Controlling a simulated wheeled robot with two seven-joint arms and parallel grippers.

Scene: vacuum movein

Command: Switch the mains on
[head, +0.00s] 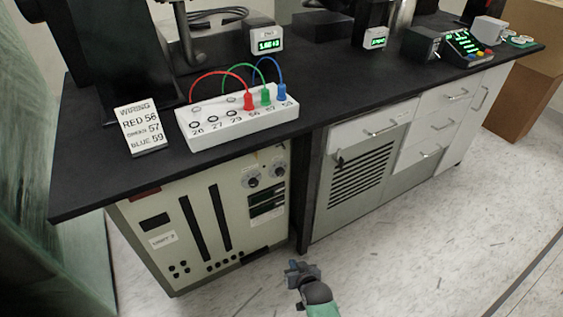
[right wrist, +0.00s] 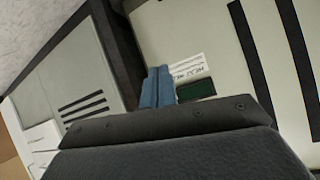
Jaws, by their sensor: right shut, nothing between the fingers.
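A cream power unit (head: 158,219) stands under the black bench, with two dark slots, two round knobs (head: 252,181), small dark display panels and a row of dark sockets. I cannot tell which control on it is the mains switch. My right gripper (head: 291,268) is shut and empty, with blue fingertips, in front of and below the unit's right edge, over the floor. In the right wrist view the shut fingertips (right wrist: 158,86) overlap the unit's front (right wrist: 200,35), near a white label (right wrist: 187,68) and a dark green panel (right wrist: 196,89). My left gripper is not in view.
On the black bench (head: 330,95) stand a white socket box (head: 240,127) with red, green and blue leads, a wiring card (head: 141,127) and small green displays. A grey vented cabinet (head: 358,180) and white drawers (head: 432,125) are to the right. The floor in front is clear.

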